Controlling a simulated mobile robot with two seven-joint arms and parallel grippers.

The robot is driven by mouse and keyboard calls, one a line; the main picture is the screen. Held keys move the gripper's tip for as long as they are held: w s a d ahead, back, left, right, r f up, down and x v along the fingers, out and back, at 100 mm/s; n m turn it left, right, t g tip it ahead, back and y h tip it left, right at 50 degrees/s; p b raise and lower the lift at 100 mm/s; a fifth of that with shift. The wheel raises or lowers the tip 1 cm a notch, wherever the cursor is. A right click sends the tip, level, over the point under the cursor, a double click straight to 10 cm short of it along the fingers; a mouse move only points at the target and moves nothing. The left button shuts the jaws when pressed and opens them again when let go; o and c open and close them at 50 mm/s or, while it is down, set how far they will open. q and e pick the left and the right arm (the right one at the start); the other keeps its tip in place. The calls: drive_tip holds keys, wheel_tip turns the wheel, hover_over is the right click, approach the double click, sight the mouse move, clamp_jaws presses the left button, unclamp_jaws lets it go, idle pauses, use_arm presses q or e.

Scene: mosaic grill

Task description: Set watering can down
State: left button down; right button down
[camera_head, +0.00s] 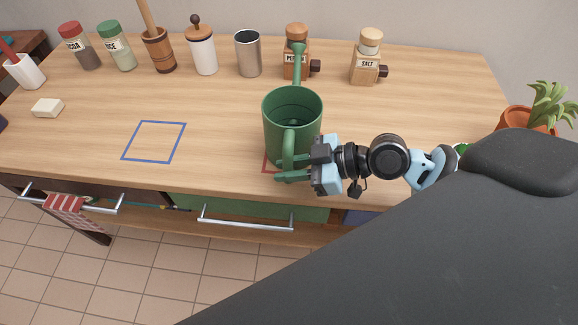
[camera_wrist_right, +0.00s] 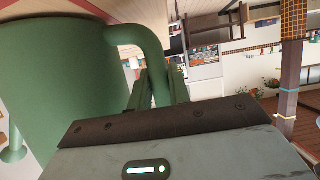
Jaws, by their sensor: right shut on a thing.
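The green watering can (camera_head: 292,112) is upright at the front middle of the wooden counter, its spout pointing to the back. My right gripper (camera_head: 300,162) is shut on the can's handle, on the side facing me. In the right wrist view the can's body (camera_wrist_right: 45,85) fills the left, and the handle passes between the fingers (camera_wrist_right: 152,88). A red outline (camera_head: 267,163) shows partly beneath the can; the can and gripper hide the rest. I cannot tell whether the can's base touches the counter. My left gripper is not in view.
A blue square outline (camera_head: 154,141) lies empty on the counter (camera_head: 220,120) to the left. Spice jars, a mortar, a steel cup (camera_head: 248,53), a pepper mill (camera_head: 296,52) and a salt mill (camera_head: 367,57) line the back. A potted plant (camera_head: 528,118) stands at right. Drawer handles (camera_head: 245,222) stick out in front.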

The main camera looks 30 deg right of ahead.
drive_tip(key=c, duration=1.3)
unclamp_jaws()
drive_tip(key=shift+f, duration=0.1)
drive_tip(key=shift+r, duration=0.25)
drive_tip(key=b+v, duration=0.1)
drive_tip(key=v, duration=1.1)
drive_tip(key=shift+s+f, duration=0.1)
drive_tip(key=shift+f, duration=0.05)
